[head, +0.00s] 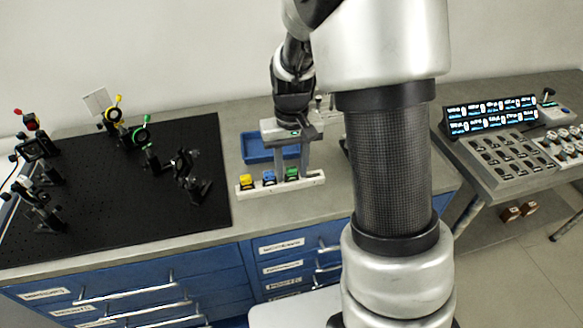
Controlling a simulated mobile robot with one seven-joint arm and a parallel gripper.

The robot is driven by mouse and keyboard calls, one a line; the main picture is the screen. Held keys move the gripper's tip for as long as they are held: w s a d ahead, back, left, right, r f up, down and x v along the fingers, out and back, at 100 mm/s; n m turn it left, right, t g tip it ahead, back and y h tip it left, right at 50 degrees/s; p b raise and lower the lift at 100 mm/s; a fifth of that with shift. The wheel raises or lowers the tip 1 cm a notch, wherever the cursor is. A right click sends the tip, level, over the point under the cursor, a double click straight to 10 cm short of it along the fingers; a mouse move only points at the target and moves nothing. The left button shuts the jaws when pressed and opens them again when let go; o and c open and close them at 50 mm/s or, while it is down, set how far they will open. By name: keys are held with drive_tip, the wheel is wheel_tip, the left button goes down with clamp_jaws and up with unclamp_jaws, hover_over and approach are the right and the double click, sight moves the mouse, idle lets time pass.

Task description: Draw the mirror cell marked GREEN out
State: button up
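The mirror cell marked green (292,175) is a small dark block with a green top. It sits at the right of a white rack (314,184) on the bench. A blue cell (269,177) and a yellow cell (246,182) sit to its left in the same rack. My gripper (292,167) points down over the rack, its two fingers apart, one on each side of the green cell. The fingertips reach about the height of its top. I cannot tell whether they touch it. The lower part of the cell is hidden in the rack.
A blue tray (256,150) lies behind the rack. A black perforated board (110,217) on the left carries several optical mounts, with red, yellow and green marked parts. A control desk (509,171) with lit displays stands at the right. Bare bench lies in front of the rack.

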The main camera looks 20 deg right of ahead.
sight(292, 168)
drive_tip(key=c, duration=0.8)
drive_tip(key=shift+r+p, duration=1.3)
drive_tip(key=shift+r, duration=0.4)
